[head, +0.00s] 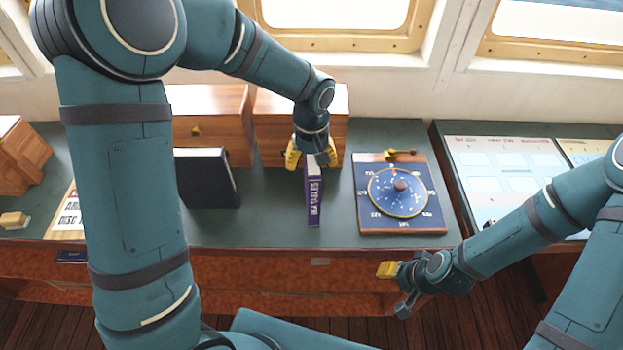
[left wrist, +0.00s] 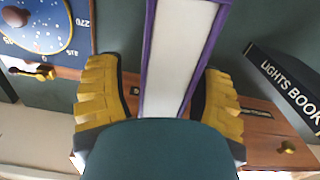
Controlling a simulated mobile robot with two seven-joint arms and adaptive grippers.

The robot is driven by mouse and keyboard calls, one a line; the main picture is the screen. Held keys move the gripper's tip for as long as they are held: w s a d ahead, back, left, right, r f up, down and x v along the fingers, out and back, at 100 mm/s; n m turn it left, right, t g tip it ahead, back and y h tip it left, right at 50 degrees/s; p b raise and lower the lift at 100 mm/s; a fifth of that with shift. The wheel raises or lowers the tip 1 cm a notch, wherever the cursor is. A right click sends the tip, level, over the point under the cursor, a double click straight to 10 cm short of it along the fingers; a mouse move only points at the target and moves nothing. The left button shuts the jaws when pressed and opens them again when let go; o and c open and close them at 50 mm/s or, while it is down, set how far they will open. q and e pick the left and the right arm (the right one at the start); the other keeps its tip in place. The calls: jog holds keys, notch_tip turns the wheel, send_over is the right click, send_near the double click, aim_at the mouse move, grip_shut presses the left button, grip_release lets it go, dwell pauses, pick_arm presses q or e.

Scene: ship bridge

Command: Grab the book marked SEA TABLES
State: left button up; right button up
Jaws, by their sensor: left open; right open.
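The purple book marked SEA TABLES (head: 314,205) stands on the dark green desktop, its lettered spine facing me. In the left wrist view its pale page edge with purple covers (left wrist: 182,55) runs between the yellow fingers. My left gripper (head: 312,160) is open, its fingers on either side of the book's far part. In the left wrist view the left gripper (left wrist: 163,88) shows a gap on the left side of the book; the right finger is very close to it, and contact is unclear. My right gripper (head: 394,286) is open and empty at the desk's front edge.
A black LIGHTS BOOK (left wrist: 288,85) stands left of the purple book in the head view (head: 207,178). A blue dial board (head: 400,224) with a yellow-handled piece (head: 400,153) lies to the right. Wooden drawer boxes (head: 225,100) stand behind.

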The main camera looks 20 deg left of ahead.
pick_arm(q)
jog(key=shift+f, duration=0.4)
grip_shut()
jog(key=shift+r, duration=0.15)
